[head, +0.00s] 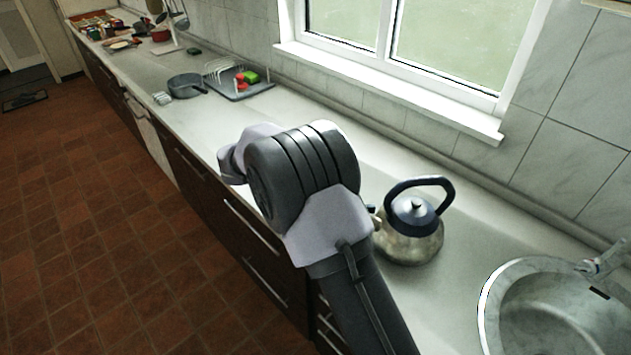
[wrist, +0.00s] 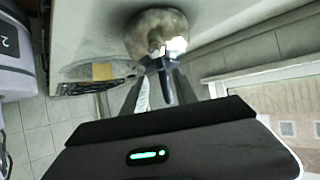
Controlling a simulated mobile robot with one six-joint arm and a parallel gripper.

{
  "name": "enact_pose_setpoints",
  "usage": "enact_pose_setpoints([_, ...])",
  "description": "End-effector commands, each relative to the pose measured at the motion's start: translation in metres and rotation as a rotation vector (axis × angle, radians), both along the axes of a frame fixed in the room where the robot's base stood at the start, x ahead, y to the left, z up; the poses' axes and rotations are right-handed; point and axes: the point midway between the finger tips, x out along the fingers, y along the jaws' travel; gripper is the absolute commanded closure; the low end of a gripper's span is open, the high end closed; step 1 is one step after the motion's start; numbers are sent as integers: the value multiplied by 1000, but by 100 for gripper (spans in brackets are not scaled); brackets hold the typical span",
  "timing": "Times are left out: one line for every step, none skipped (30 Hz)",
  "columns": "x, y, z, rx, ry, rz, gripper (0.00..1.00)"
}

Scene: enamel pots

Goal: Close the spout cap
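The kettle (head: 410,240) stands upright on the counter in the head view, a rounded metal body with a dark blue lid and arched handle. Its spout points left, partly hidden by my arm. In the wrist view the kettle (wrist: 152,22) is at the top centre, its spout toward me. My arm hides the gripper in the head view.
A round sink (head: 490,310) with a tap (head: 602,262) lies right of the kettle. A window sill (head: 400,95) runs behind. A dark pan (head: 184,87) and a drying rack (head: 245,90) stand farther along the counter. Counter around the kettle is clear.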

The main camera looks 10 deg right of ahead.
Motion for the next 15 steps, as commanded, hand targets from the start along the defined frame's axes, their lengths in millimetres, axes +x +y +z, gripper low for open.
enact_pose_setpoints([2, 15, 13, 2, -2, 3, 65])
enact_pose_setpoints([2, 24, 18, 1, -2, 2, 65])
enact_pose_setpoints([3, 34, 23, 1, -2, 3, 65])
enact_pose_setpoints([3, 42, 27, 1, -1, 2, 65])
enact_pose_setpoints([5, 49, 32, 1, -2, 1, 65])
enact_pose_setpoints([5, 58, 36, 1, -1, 2, 65])
enact_pose_setpoints([5, 64, 39, 1, -1, 1, 65])
enact_pose_setpoints([6, 68, 41, 1, 0, 0, 65])
enact_pose_setpoints([6, 74, 45, 0, -1, 0, 65])
enact_pose_setpoints([7, 78, 46, 0, 0, 1, 65])
enact_pose_setpoints([7, 80, 47, 0, 0, 1, 65])
enact_pose_setpoints([7, 83, 48, 0, 0, -1, 65])
enact_pose_setpoints([7, 85, 48, 0, 0, -1, 65])
enact_pose_setpoints([7, 86, 49, 0, 0, -1, 65])
enact_pose_setpoints([7, 86, 49, 0, 0, -1, 65])
